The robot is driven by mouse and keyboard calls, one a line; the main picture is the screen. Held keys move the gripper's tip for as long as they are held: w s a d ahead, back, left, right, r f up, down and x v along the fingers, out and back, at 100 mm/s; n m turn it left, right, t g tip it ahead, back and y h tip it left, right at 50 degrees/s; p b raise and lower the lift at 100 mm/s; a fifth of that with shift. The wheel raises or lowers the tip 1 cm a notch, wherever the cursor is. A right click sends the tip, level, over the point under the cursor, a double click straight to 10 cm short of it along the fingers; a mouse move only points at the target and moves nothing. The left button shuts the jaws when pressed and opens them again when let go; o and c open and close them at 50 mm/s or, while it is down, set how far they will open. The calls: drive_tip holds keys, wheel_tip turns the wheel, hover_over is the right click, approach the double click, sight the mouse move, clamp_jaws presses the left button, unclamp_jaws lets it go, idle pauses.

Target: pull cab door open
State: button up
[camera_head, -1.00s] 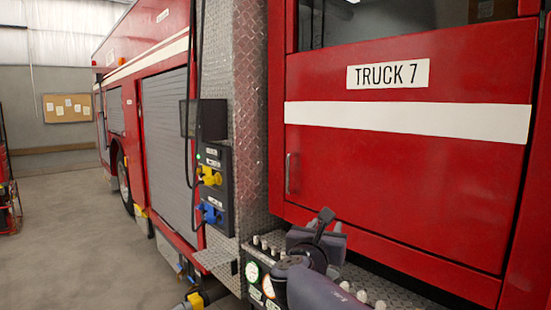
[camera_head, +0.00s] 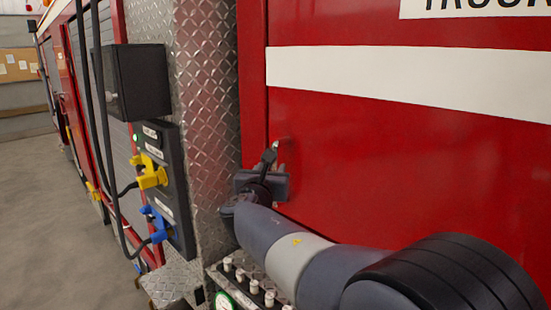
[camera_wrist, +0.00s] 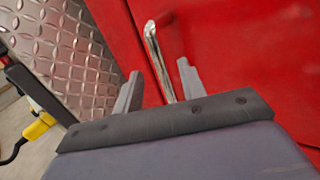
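The red cab door (camera_head: 400,165) with a white stripe fills the right of the head view and looks closed. Its silver upright handle (camera_wrist: 153,48) shows in the wrist view near the door's left edge. My gripper (camera_wrist: 159,69) is open, with one finger on each side of the handle's line and gaps visible on both sides. I cannot tell how deep the handle sits between the fingers. In the head view my gripper (camera_head: 268,158) is at the door's left side and hides most of the handle.
A diamond-plate panel (camera_head: 205,100) stands left of the door. Further left are a black box (camera_head: 138,82) and a panel with yellow (camera_head: 150,173) and blue (camera_head: 160,226) plugs and hanging cables. Gauges and white knobs (camera_head: 250,285) sit below my arm. Open floor lies at far left.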

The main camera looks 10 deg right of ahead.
drive_tip(key=p+x, duration=0.1)
drive_tip(key=x, duration=0.7)
drive_tip(key=shift+p, duration=0.4)
drive_tip(key=shift+a+r, duration=0.1)
clamp_jaws()
